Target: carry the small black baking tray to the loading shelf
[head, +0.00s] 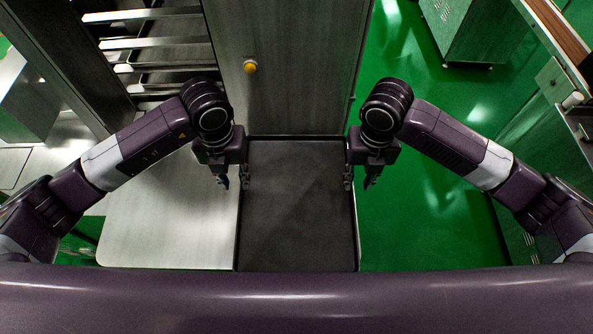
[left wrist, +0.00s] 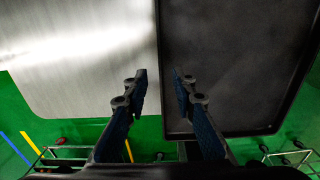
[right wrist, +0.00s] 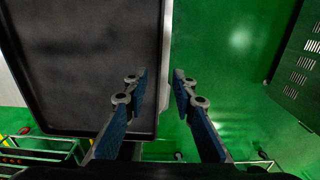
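The black baking tray (head: 297,215) lies flat in front of me in the head view, between my two grippers. Its left part shows in the left wrist view (left wrist: 235,60) and its right part in the right wrist view (right wrist: 80,60). My left gripper (head: 233,180) is at the tray's left edge, its fingers (left wrist: 162,78) apart with the rim between them. My right gripper (head: 359,180) is at the right edge, its fingers (right wrist: 159,78) also apart on either side of the rim. I cannot tell what bears the tray, or which surface is the loading shelf.
A bare steel surface (head: 165,225) adjoins the tray's left side. A steel cabinet with a yellow button (head: 249,66) stands just beyond the tray. A rack with metal rails (head: 150,42) is at the upper left. Green floor (head: 425,230) is open to the right.

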